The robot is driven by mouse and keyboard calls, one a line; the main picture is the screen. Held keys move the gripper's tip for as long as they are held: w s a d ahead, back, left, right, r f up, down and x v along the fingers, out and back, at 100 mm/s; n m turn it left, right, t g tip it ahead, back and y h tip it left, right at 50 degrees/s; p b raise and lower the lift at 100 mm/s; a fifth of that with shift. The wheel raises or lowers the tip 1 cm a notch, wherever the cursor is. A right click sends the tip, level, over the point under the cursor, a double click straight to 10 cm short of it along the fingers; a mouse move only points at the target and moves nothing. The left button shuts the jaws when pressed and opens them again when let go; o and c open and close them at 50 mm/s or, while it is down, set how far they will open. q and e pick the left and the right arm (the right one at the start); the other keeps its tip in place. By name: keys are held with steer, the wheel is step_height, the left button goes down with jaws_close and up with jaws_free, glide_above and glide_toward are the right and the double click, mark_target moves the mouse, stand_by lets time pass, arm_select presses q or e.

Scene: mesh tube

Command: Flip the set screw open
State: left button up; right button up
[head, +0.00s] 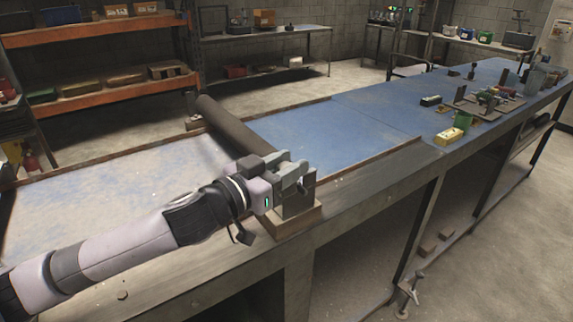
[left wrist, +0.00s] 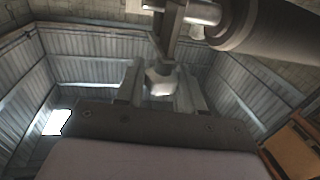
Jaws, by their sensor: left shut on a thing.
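The dark mesh tube (head: 232,125) lies across the near end of the blue table, its near end at a grey metal bracket (head: 297,203). My left gripper (head: 290,172) is at the top of this bracket, beside the tube end. In the left wrist view its fingers (left wrist: 160,86) are on both sides of a small pale metal piece, which looks like the set screw (left wrist: 160,80), and are shut on it. The bracket arm (left wrist: 169,35) and the tube (left wrist: 275,30) show above it. How far the set screw is turned is unclear. My right gripper is not in view.
The bracket stands on a wooden block (head: 290,224) at the table's front edge. The blue tabletop (head: 345,130) right of the tube is clear. Orange shelving (head: 100,35) stands behind.

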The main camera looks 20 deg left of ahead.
arm_select(q)
steer(key=shift+r+m+g+h, duration=0.1)
steer(key=shift+m+g+h, duration=2.7)
steer(key=shift+h, duration=0.5)
steer(key=m+g+h, duration=0.2)
steer(key=m+g, duration=0.1)
steer(key=g, duration=0.1)
steer(key=m+g, duration=0.1)
steer(key=g, duration=0.1)
steer(key=m+g+h, duration=0.1)
steer(key=shift+f+g+b, duration=0.2)
steer(key=shift+g+b, duration=0.1)
steer(key=shift+g, duration=0.1)
steer(key=m+g+b, duration=0.2)
steer(key=m+g, duration=0.1)
steer(key=g, duration=0.1)
steer(key=shift+f+g, duration=0.1)
steer(key=shift+g, duration=0.3)
steer(key=shift+s+m+g+y+b, duration=0.15)
steer(key=shift+m+g+y+b, duration=0.45)
steer(key=shift+m+g+b, duration=1.5)
steer(key=shift+g+b, duration=0.35)
steer(key=shift+g, duration=0.15)
steer(key=o, duration=1)
steer(key=shift+c, duration=0.2)
